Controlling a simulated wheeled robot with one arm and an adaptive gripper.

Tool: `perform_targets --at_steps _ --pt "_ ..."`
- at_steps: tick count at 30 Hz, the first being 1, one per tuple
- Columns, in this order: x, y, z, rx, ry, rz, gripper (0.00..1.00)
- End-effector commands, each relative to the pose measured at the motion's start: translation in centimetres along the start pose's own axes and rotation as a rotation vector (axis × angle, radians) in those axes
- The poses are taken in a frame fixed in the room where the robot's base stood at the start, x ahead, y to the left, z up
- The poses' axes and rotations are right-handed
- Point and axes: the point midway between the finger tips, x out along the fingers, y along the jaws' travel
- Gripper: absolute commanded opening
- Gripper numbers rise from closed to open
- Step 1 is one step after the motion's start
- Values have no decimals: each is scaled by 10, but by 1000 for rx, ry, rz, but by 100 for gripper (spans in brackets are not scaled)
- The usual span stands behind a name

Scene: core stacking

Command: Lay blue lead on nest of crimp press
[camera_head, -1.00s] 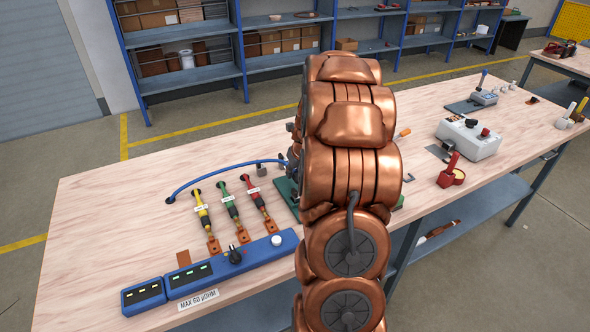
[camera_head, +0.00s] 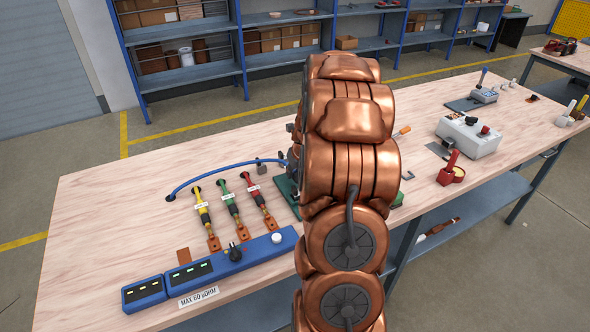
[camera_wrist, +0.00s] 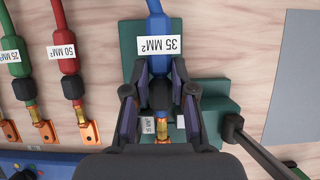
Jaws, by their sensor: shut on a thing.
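The blue lead (camera_wrist: 154,12), with a white 35 MM² tag, runs down from the top of the wrist view into my gripper (camera_wrist: 160,82). My gripper is shut on it. Its copper end (camera_wrist: 163,132) shows between the fingers, over the green crimp press (camera_wrist: 217,92). The fingers and palm hide most of the nest, so I cannot tell if the lead touches it. A dark lever (camera_wrist: 236,128) stands at the right of the press. In the head view the blue lead (camera_head: 215,172) arches over the bench; my arm hides my gripper and most of the press (camera_head: 284,187).
Red (camera_head: 259,196), green (camera_head: 230,204) and yellow (camera_head: 203,211) leads lie left of the press. A blue meter bar (camera_head: 215,262) lies in front of them. A white-grey box (camera_head: 468,137) and a red holder (camera_head: 446,175) stand right. The bench's left end is clear.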

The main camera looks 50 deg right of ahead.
Motion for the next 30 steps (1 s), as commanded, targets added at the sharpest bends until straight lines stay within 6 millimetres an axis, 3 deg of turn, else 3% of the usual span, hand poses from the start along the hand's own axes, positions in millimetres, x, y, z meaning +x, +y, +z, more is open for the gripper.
perform_targets --at_steps 30 --pt "19 1 -9 1 2 2 0"
